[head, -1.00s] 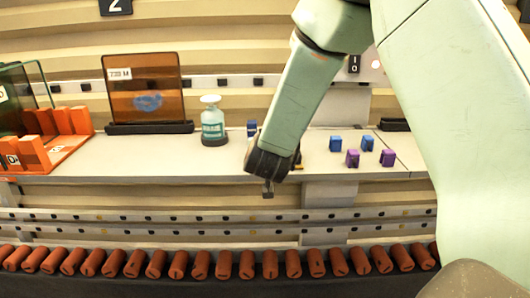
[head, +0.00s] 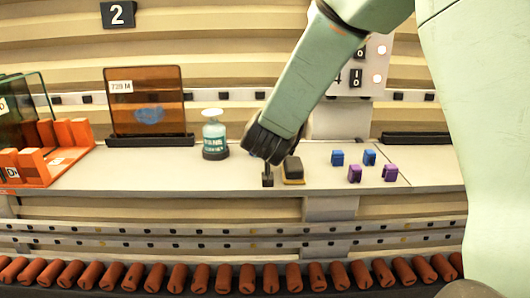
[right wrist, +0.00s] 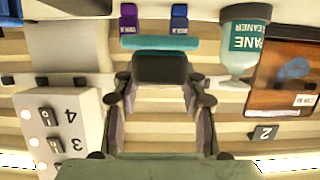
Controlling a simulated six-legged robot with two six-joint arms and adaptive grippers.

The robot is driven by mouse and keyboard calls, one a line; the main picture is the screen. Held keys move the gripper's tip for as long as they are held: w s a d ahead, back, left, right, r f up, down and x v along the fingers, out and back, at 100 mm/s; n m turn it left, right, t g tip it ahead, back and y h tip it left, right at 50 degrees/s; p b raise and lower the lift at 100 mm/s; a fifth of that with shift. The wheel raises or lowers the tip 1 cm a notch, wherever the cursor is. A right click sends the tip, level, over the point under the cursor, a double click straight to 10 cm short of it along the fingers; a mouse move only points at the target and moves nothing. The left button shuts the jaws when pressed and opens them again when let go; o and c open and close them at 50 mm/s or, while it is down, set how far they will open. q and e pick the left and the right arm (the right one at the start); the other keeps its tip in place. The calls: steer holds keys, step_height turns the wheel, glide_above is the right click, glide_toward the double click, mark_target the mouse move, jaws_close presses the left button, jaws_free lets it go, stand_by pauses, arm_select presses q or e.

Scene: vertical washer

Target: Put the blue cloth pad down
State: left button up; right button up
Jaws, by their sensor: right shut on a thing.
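My right gripper (head: 267,178) hangs over the front part of the shelf, pointing down, between the bottle and a dark block. In the right wrist view, its two fingers (right wrist: 159,80) are closed on the dark holder of the blue cloth pad (right wrist: 160,43). The pad's teal-blue strip lies across the far side of that holder. In the head view the pad is hidden by the gripper, so I cannot tell whether it touches the shelf (head: 225,181). My left gripper is not in view.
A dark block with a tan base (head: 292,171) stands close right of the gripper. A cleaner bottle (head: 214,135) stands left. An amber pane with a blue smear (head: 147,95) and orange rack (head: 30,168) are farther left. Blue (head: 337,158) and purple clips (head: 390,173) stand right.

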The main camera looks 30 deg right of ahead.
steer(key=r, duration=0.3)
steer(key=shift+s+a+r+p, duration=0.3)
steer(key=shift+s+a+r, duration=0.05)
steer(key=shift+w+a+r+p, duration=0.15)
steer(key=shift+a+p, duration=0.1)
steer(key=shift+a, duration=0.35)
steer(key=shift+w+a+r+p, duration=0.1)
steer(key=shift+a+p, duration=0.1)
steer(key=shift+a, duration=0.4)
steer(key=f, duration=0.6)
steer(key=shift+s+a+f+b, duration=0.15)
steer(key=shift+s+a+b, duration=0.1)
steer(key=shift+b, duration=0.1)
steer(key=shift+w+f, duration=0.2)
steer(key=shift+f, duration=0.05)
steer(key=f, duration=0.3)
steer(key=shift+a, duration=0.25)
steer(key=shift+s+f, duration=0.1)
steer(key=shift+f, duration=0.05)
steer(key=shift+d, duration=0.2)
steer(key=shift+f, duration=0.1)
